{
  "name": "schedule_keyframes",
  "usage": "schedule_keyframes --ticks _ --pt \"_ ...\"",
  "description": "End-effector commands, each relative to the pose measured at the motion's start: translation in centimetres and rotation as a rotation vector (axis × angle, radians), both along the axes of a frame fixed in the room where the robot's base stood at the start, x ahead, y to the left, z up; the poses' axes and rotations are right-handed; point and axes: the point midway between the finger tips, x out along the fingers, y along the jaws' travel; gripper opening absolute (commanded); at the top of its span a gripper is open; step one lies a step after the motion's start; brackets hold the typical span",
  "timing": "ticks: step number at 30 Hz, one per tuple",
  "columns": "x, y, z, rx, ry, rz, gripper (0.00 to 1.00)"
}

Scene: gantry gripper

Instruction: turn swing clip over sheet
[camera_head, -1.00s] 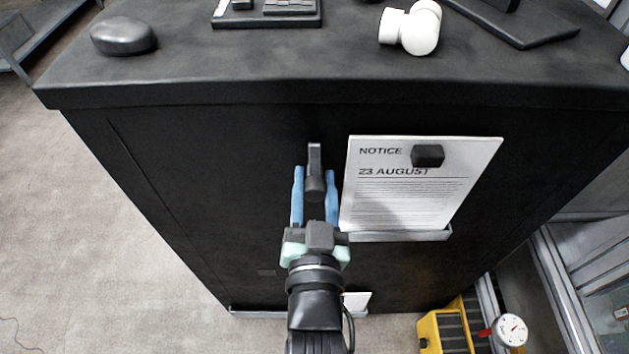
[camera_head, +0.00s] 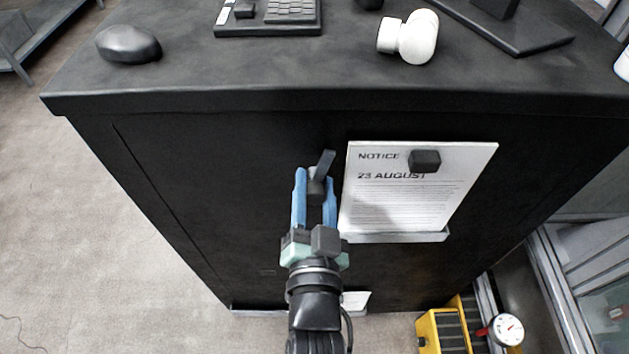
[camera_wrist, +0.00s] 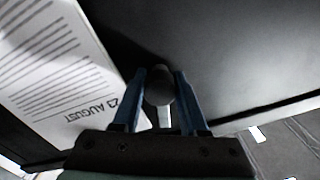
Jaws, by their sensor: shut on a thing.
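The swing clip (camera_head: 325,162) is a small dark lever on the black cabinet face, left of the paper sheet. It leans up and to the right, with its tip just short of the sheet's left edge. The white sheet (camera_head: 405,205), headed NOTICE 23 AUGUST, rests on a grey ledge. My gripper (camera_head: 315,180) has blue fingers on both sides of the clip's rounded body and is shut on it. In the wrist view the clip's round end (camera_wrist: 159,86) sits between the fingers, and the sheet (camera_wrist: 50,65) is at the left.
A black block (camera_head: 425,161) sits on the sheet's upper part. The black cabinet top (camera_head: 270,75) holds a mouse (camera_head: 128,44), a keypad and a white pipe-like piece (camera_head: 410,36). A yellow item (camera_head: 443,332) and a dial gauge (camera_head: 507,329) stand at lower right.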

Motion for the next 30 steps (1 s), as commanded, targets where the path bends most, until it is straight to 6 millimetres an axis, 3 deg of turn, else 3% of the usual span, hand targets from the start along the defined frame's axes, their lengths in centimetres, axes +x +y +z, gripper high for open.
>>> schedule_keyframes --ticks 30 --pt "-0.02 -0.03 0.1 0.962 0.001 -0.002 0.0"
